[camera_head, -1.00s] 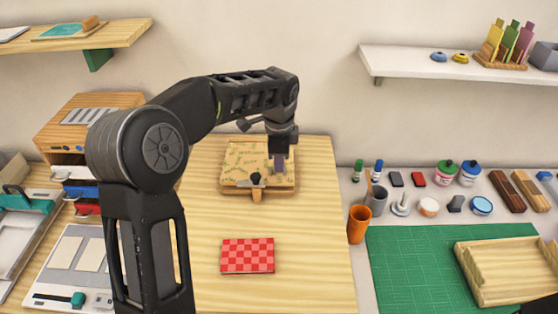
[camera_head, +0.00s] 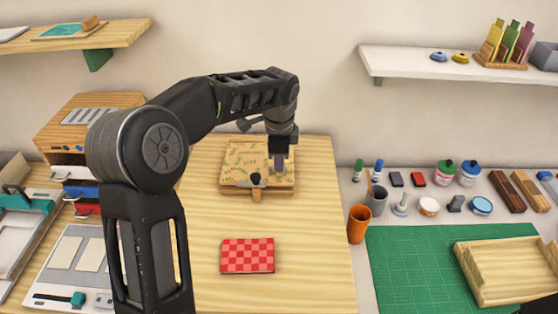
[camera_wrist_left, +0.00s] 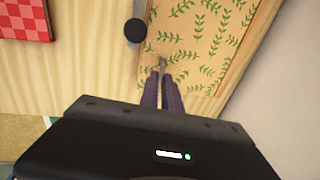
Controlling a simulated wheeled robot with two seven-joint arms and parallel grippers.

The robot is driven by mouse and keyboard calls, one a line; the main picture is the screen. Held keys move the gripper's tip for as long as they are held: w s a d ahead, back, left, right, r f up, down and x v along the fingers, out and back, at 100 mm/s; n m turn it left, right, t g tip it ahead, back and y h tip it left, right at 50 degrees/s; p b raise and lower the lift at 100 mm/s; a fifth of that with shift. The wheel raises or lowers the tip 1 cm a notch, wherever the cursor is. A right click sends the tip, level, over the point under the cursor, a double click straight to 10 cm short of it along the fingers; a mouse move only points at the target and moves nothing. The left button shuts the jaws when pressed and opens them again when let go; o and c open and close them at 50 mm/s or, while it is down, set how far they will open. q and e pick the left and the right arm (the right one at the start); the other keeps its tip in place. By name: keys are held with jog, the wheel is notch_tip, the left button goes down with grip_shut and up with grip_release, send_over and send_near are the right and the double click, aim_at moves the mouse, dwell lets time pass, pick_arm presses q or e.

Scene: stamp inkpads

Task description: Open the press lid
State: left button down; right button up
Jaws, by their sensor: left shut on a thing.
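The press (camera_head: 258,195) is a low wooden block on the table, with a leaf-patterned lid (camera_head: 245,155) lying on top. A black knob (camera_head: 256,179) sits at its front edge, and it also shows in the left wrist view (camera_wrist_left: 135,30). My left gripper (camera_head: 279,166) reaches down over the right part of the lid. In the left wrist view its purple fingers (camera_wrist_left: 162,76) are close together at the edge of the patterned lid (camera_wrist_left: 200,45). They are shut on the lid's edge; the exact contact is hard to see.
A red checkered pad (camera_head: 247,255) lies in front of the press. An orange cup (camera_head: 359,224), a green mat (camera_head: 445,265) and a wooden tray (camera_head: 505,270) are at right. A wooden cabinet (camera_head: 85,115) stands at left. Bare table lies right of the press.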

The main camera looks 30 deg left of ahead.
pick_arm(q)
jog(key=shift+r, duration=0.15)
pick_arm(e)
jog(key=shift+r, duration=0.1)
